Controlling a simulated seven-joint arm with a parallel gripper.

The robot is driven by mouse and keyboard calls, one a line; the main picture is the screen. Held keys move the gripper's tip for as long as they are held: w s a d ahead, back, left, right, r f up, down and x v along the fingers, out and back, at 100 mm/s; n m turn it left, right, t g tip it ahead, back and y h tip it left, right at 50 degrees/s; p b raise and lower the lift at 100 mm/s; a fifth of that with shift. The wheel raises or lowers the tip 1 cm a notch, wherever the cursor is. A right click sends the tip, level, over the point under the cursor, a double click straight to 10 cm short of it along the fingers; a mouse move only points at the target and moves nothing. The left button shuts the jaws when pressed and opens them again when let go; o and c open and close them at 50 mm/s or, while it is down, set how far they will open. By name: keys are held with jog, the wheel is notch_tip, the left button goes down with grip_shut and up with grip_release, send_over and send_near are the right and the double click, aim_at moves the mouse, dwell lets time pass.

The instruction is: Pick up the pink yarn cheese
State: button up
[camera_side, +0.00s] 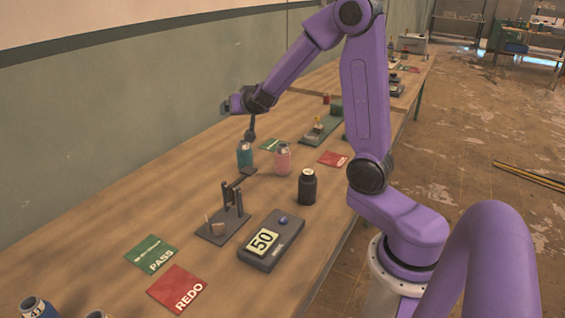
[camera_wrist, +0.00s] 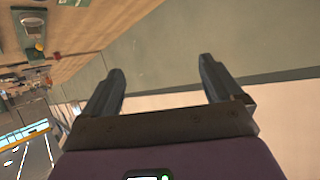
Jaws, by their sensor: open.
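My gripper (camera_side: 228,106) is raised above the table near the wall, at the upper left of the side view. In the wrist view my gripper (camera_wrist: 160,66) has its two dark fingers wide apart, with nothing between them and the wall behind. I see nothing that is clearly a pink yarn cheese. The only pink thing is a small pink jar-like object (camera_side: 282,159), upright on the table, lower than my gripper and to its right. Its material is too small to tell.
A teal jar (camera_side: 244,155) stands left of the pink object, and a black bottle (camera_side: 307,187) to its lower right. Nearer are a dark stand (camera_side: 224,226), a device reading 50 (camera_side: 271,241), a green PASS card (camera_side: 152,254) and a red REDO card (camera_side: 177,289).

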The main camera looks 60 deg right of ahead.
aim_at(282, 158)
jog(key=s+d+f+m+g+h, duration=0.1)
jog(key=s+d+m+g+h, duration=0.5)
jog(key=d, duration=0.6)
jog(key=shift+n+t, duration=0.7)
jog(key=shift+t, duration=0.1)
jog(key=f, duration=2)
jog(key=shift+s, duration=0.2)
jog(key=shift+w+d+f, duration=0.2)
jog(key=shift+d+f, duration=0.15)
jog(key=shift+d, duration=0.05)
jog(key=shift+x, duration=3.25)
jog(key=shift+w, duration=0.15)
jog(key=c, duration=1.1)
